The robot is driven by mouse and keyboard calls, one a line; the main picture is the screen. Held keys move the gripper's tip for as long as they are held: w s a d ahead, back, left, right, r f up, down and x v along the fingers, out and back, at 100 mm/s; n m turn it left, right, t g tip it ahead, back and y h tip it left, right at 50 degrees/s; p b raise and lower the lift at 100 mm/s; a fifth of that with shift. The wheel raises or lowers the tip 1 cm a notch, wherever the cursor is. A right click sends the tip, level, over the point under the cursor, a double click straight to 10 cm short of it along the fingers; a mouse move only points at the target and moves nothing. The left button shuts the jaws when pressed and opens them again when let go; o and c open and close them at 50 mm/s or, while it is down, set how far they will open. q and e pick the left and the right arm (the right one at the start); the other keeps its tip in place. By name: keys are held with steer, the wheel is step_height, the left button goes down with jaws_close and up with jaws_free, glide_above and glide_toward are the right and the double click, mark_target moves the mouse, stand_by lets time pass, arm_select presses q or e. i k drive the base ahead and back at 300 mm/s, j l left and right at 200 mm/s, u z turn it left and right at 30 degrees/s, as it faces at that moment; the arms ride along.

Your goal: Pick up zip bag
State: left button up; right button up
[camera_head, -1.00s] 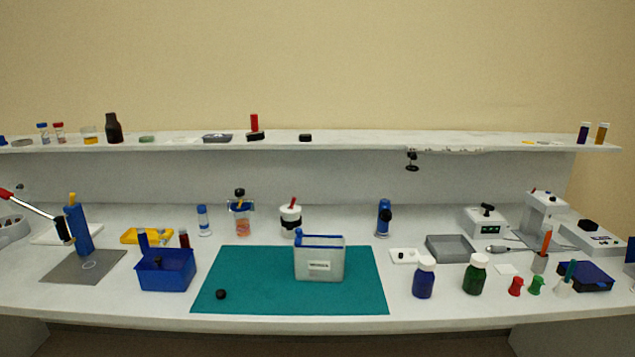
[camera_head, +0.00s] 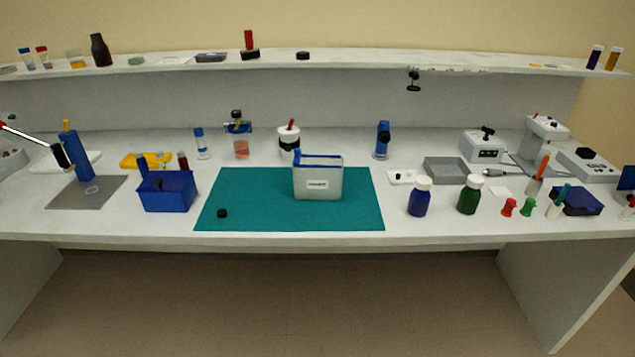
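The zip bag (camera_head: 318,180) looks like a translucent, whitish upright pouch with a blue strip along its top edge and a small white label on its front. It stands on the right half of the teal mat (camera_head: 260,215), near the middle of the bench. Neither of my grippers shows in the head view.
A small black cap (camera_head: 222,213) lies on the mat's front left. A blue bin (camera_head: 168,192) stands left of the mat. A blue bottle (camera_head: 419,198) and a green bottle (camera_head: 469,195) stand to its right. A white jar (camera_head: 289,142) stands behind. A shelf (camera_head: 350,68) runs above.

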mark_target(316, 177)
steer(key=i, duration=1.15)
steer(key=i+l, duration=0.1)
steer(key=k+l, duration=0.2)
steer(key=l, duration=0.2)
steer(key=i+u, duration=0.05)
